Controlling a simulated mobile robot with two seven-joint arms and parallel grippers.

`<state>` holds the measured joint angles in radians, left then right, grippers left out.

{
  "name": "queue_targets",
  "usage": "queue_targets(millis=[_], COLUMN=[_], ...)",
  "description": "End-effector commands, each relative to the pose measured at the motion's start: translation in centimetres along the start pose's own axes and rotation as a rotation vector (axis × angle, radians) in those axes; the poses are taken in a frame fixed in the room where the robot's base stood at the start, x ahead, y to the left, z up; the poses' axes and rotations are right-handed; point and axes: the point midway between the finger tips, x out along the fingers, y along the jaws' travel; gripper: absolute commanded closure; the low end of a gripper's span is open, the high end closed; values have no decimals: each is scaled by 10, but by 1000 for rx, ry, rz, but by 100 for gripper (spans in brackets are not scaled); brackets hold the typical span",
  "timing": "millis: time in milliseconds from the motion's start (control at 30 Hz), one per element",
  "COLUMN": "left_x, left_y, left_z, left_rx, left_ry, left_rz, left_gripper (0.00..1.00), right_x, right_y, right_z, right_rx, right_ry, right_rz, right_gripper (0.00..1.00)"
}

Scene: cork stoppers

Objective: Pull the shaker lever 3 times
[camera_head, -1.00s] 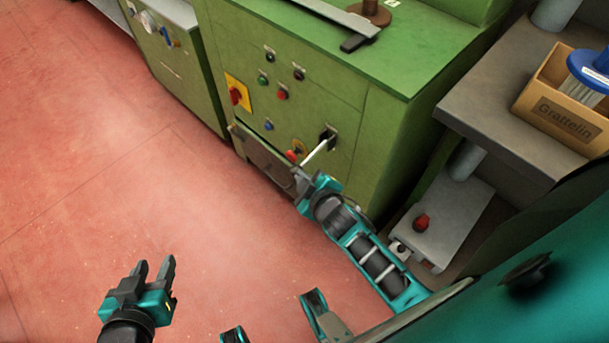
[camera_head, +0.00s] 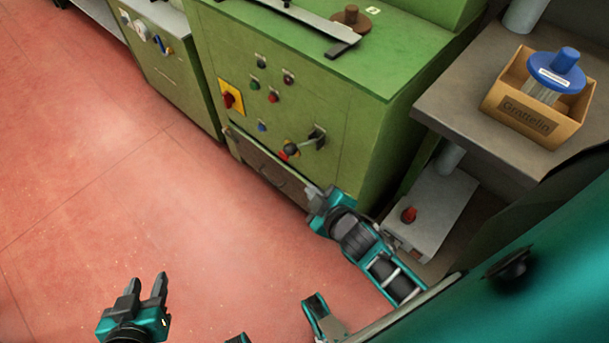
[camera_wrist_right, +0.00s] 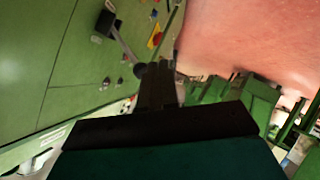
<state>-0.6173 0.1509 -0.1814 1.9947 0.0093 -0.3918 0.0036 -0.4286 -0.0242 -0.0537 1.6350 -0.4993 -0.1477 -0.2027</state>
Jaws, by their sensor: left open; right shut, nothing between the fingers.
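The shaker lever (camera_head: 305,143) sticks out from the front of the green machine, with a dark round knob (camera_head: 291,149) at its free end. In the right wrist view the lever (camera_wrist_right: 123,44) and its knob (camera_wrist_right: 139,69) show just beyond the fingers. My right gripper (camera_head: 309,190) is shut and empty, below and to the right of the knob in the head view; its fingers (camera_wrist_right: 160,85) look close to the knob in the wrist view, but I cannot tell whether they touch. My left gripper (camera_head: 147,285) is open and empty over the red floor, far from the lever.
The green machine (camera_head: 300,60) carries several buttons and a red switch on a yellow plate (camera_head: 231,98). A grey bench (camera_head: 450,100) at right holds a cardboard box (camera_head: 520,118) with a blue-handled brush. Red floor (camera_head: 120,190) is open at left.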

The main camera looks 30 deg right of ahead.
Motion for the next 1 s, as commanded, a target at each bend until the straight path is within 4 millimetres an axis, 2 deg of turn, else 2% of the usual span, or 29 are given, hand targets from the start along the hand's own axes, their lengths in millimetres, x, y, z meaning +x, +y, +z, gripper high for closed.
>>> queue_targets(millis=[33,100,300,1000], left_x=[-2,-2,-3,-2], left_y=[-1,-1,-1,-1], left_z=[-3,-2,-2,-3], left_rx=[1,3,0,-5], left_ry=[2,0,-1,1], left_rz=[-2,-3,-6,-7], left_gripper=[57,57,57,57], right_x=[-11,-21,-36,-37], right_y=[1,1,2,2], right_z=[-1,0,0,0], right_rx=[1,1,1,1], right_ry=[-2,-2,-1,-1], right_rz=[-1,-1,0,0], right_gripper=[100,100,100,100])
